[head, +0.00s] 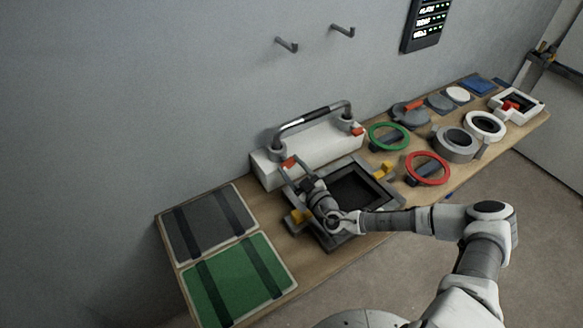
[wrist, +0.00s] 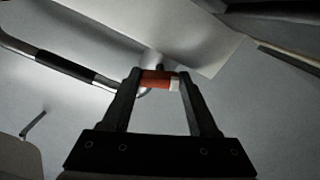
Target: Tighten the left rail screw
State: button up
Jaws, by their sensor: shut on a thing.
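The left rail screw has an orange-red head (head: 289,162) at the left front of a white block (head: 315,150). A curved metal rail (head: 313,113) with a dark middle grip stands on the block. My gripper (head: 287,168) is at the left screw. In the wrist view my gripper (wrist: 159,78) has its two dark fingers on either side of the red screw head (wrist: 155,79), shut on it. A small pale part shows at the right of the head. The rail also crosses the left of the wrist view (wrist: 70,67). A second orange-red screw (head: 357,131) sits at the block's right end.
A dark framed hatch (head: 395,205) with yellow latches lies below my forearm. Green (head: 389,136) and red (head: 428,168) ring handles stand to the right. Grey (head: 205,225) and green (head: 240,280) panels lie at the left. Wall hooks (head: 287,45) are above.

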aim_at(292, 157)
jog(key=o, duration=1.4)
notch_tip(292, 157, up, 5)
jog(key=shift+d+f, duration=0.15)
jog(key=shift+f, duration=0.05)
jog(key=s+d+r, duration=0.1)
jog(key=d+r, duration=0.1)
jog(key=d, duration=0.1)
jog(key=s+d+r, duration=0.1)
jog(key=d+r, duration=0.1)
jog(key=d, duration=0.2)
jog(key=s+d+r, duration=0.1)
jog(key=d+r, duration=0.1)
jog(key=d, duration=0.2)
jog(key=shift+s+r, duration=0.1)
jog(key=shift+r, duration=0.1)
